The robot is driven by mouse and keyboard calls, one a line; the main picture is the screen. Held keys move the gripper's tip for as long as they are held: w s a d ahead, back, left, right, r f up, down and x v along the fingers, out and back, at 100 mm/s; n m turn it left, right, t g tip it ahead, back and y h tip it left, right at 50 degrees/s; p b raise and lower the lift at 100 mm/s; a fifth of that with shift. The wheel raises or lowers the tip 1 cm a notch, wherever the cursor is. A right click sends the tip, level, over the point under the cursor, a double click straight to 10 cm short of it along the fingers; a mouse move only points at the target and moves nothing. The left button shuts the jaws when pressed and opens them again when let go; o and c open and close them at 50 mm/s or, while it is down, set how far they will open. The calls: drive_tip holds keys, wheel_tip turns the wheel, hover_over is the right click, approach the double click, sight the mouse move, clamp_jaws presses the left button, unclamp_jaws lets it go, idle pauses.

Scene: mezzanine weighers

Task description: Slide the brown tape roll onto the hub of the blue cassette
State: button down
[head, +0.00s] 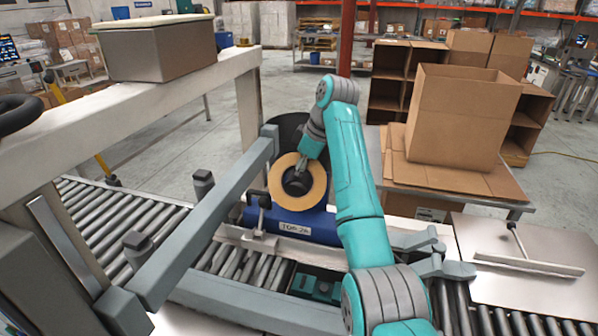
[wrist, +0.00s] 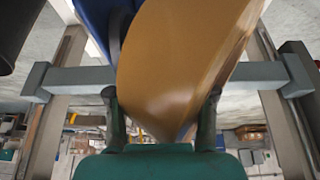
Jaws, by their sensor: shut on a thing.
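The brown tape roll (head: 317,193) is a tan ring standing on edge in the middle of the head view. My gripper (head: 300,176) reaches down to it from above and is shut on it. In the wrist view the roll (wrist: 185,60) rises large and close between the two fingers of my gripper (wrist: 160,98). The blue cassette (head: 318,222), with a white label on its front, is just below and behind the roll. A blue part (wrist: 92,22) shows at the upper left of the wrist view. Something dark fills the roll's hole; I cannot tell whether the hub is in it.
A grey bar frame (head: 205,225) crosses in front, left of the roll. Roller conveyor (head: 115,222) runs left and below. A dark round disc (head: 287,128) stands behind the roll. An open cardboard box (head: 455,125) is on a table at right. A metal box (head: 160,52) sits on a beam.

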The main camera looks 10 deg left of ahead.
drive_tip(key=shift+s+a+f, duration=0.25)
drive_tip(key=shift+a+f, duration=0.05)
drive_tip(key=shift+f, duration=0.05)
drive_tip(key=c, duration=1)
unclamp_jaws()
drive_tip(key=shift+s+a, duration=0.1)
drive_tip(key=shift+c, duration=0.2)
drive_tip(key=o, duration=0.4)
drive_tip(key=shift+a+f, duration=0.1)
drive_tip(key=shift+a, duration=0.1)
drive_tip(key=o, duration=0.3)
drive_tip(key=shift+r, duration=0.2)
drive_tip(key=shift+d, duration=0.1)
drive_tip(key=shift+c, duration=0.3)
